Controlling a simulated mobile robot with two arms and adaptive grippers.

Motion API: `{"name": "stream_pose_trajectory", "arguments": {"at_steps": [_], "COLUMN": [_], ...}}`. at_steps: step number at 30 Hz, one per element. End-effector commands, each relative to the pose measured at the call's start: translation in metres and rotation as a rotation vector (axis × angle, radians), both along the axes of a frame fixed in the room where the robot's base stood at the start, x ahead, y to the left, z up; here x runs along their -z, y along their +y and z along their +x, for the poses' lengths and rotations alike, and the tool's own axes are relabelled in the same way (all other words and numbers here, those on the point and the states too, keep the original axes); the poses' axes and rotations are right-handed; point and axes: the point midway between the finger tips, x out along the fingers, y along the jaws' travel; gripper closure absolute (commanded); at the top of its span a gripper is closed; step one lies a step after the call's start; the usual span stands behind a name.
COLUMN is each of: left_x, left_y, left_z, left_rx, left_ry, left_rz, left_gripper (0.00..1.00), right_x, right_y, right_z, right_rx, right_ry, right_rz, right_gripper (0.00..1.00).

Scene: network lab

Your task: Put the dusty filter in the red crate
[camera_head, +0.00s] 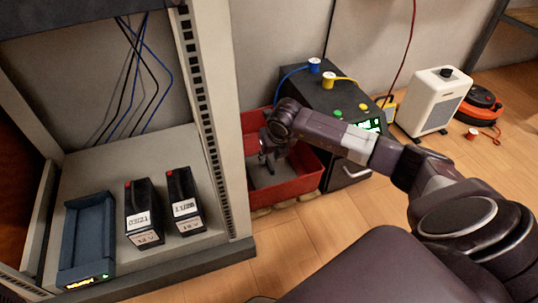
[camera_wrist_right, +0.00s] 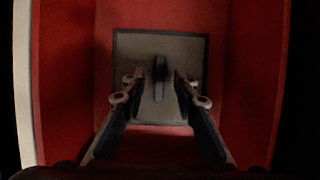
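The dusty filter (camera_wrist_right: 130,58), a flat grey-brown square with a dark frame and an upright dark handle, lies flat inside the crate in the right wrist view. Part of it shows as a grey patch in the head view (camera_head: 262,179). My right gripper (camera_head: 266,158) reaches down over the crate. In the right wrist view its fingers (camera_wrist_right: 160,88) are apart, one on each side of the handle, with gaps between. My left gripper is not in view.
The rack (camera_head: 219,130) stands close left of the crate, with two black modules (camera_head: 144,212) and a blue-grey unit (camera_head: 86,240) on its shelf. A dark cabinet (camera_head: 325,98) with spools on top stands close right. A white heater (camera_head: 433,100) is farther right.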

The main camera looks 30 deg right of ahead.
Motion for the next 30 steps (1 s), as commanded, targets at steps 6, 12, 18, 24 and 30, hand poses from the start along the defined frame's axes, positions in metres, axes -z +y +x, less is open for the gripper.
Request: {"name": "stream_pose_trajectory", "arguments": {"at_steps": [6,12,18,24,30], "left_x": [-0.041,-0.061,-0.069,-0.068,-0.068], "left_y": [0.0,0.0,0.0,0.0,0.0], "left_z": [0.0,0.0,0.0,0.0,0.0], "left_rx": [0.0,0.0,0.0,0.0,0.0], "left_ry": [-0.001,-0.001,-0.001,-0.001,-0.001], "left_rz": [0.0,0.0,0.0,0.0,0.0], "left_gripper": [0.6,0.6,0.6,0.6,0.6], "right_x": [-0.046,-0.072,-0.082,-0.083,-0.083], "right_y": [0.003,0.006,0.008,0.008,0.008], "right_z": [-0.016,-0.027,-0.032,-0.033,-0.033], "right_rx": [-0.001,0.0,0.0,0.0,0.0], "right_ry": [0.0,0.0,0.0,0.0,0.0], "right_rz": [0.0,0.0,0.0,0.0,0.0], "right_gripper": [0.73,0.73,0.73,0.73,0.73]}}
